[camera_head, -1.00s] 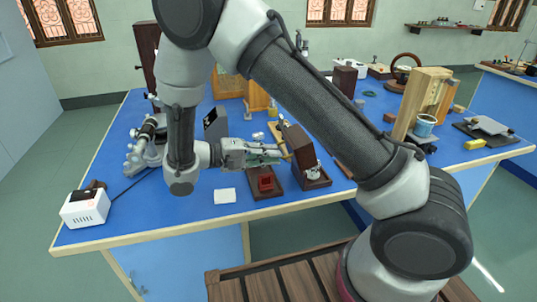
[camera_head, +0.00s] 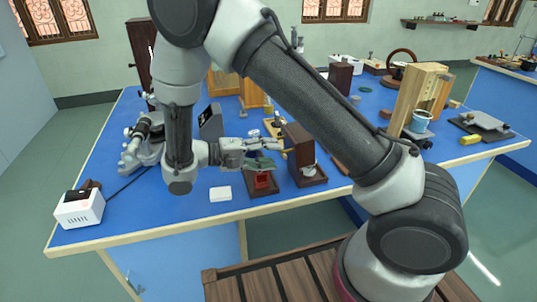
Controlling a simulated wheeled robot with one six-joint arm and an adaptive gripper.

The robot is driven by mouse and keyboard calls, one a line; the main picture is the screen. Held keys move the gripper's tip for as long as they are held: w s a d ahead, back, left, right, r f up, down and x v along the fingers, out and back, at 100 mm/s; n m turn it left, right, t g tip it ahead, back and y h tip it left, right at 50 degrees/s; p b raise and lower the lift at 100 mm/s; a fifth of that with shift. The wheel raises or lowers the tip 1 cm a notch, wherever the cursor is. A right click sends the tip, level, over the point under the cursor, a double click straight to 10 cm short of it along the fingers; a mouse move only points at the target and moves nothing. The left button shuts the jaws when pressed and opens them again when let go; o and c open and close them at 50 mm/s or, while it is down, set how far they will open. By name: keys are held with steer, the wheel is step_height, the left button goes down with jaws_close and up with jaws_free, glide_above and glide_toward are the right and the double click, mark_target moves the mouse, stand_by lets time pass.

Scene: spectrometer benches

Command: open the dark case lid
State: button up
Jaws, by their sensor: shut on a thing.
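The dark brown case (camera_head: 299,146) stands upright on a dark base tray on the blue bench, right of my gripper. A small pale object (camera_head: 308,170) shows low at its front. My gripper (camera_head: 284,152) reaches in from the left, roughly level, with its fingertips at the case's left edge. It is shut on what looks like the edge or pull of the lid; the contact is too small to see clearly. The lid's outline cannot be told apart from the case body, and its exact angle is unclear.
A red piece (camera_head: 262,181) on a dark base with a dark green part above it sits just below my gripper. A white card (camera_head: 220,194) lies left of it. A white box (camera_head: 79,208) is at the left corner. A wooden stand (camera_head: 418,100) is at the right.

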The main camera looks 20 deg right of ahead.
steer(key=shift+s+d+f, duration=0.1)
step_height(320, 180, up, 10)
stand_by(0.4)
steer(key=s+d+r+t+y, duration=0.2)
steer(key=s+d+r+y, duration=0.3)
steer(key=s+d+y, duration=0.3)
steer(key=s+d+r+t+y, duration=0.2)
steer(key=s+d+r+y, duration=0.3)
steer(key=s+d, duration=0.5)
steer(key=y, duration=0.2)
steer(key=shift+r+y, duration=0.3)
steer(key=shift+y, duration=0.1)
